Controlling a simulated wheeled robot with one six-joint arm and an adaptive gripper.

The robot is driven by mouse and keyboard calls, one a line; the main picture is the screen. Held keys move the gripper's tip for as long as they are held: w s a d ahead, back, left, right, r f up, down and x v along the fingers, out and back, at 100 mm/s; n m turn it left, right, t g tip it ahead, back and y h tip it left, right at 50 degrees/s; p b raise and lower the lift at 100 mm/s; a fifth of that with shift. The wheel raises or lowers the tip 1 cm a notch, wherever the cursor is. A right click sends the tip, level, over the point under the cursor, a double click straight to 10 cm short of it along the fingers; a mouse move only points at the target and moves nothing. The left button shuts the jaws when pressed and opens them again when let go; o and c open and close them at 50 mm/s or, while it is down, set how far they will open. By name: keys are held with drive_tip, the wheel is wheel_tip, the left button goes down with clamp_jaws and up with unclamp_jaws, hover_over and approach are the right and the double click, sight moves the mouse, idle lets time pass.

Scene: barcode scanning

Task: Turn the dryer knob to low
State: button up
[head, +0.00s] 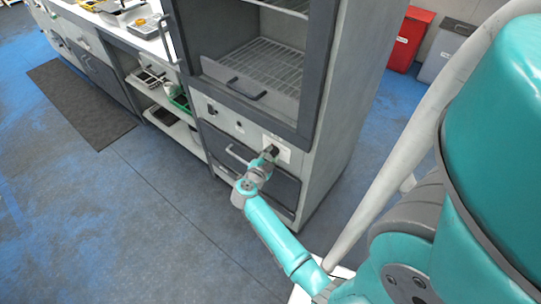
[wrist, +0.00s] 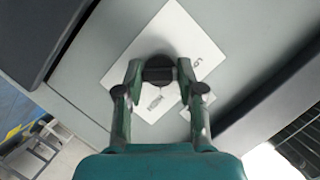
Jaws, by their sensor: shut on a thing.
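The dryer knob (wrist: 159,70) is a round black dial on a white label plate (wrist: 185,32) in the wrist view. Lettering that looks like "LO" shows on the plate's upper right and "HIGH" below the knob. My gripper (wrist: 160,76) is shut on the knob, one finger on each side. In the head view my gripper (head: 269,154) reaches the right end of the dryer's control panel, at the white label plate (head: 283,149). The dryer (head: 340,100) is a tall grey cabinet with a wire rack inside. The knob's exact pointer setting cannot be told.
A drawer (head: 232,160) with a bar handle sits below the panel. A counter with open shelves (head: 150,85) stands to the left. Red (head: 408,38) and grey (head: 445,52) bins stand behind at the right. The blue-grey floor (head: 120,220) in front is clear.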

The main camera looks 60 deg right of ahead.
drive_tip(key=o, duration=1.1)
drive_tip(key=shift+o, duration=0.2)
drive_tip(key=shift+a, duration=0.1)
drive_tip(key=v, duration=1.2)
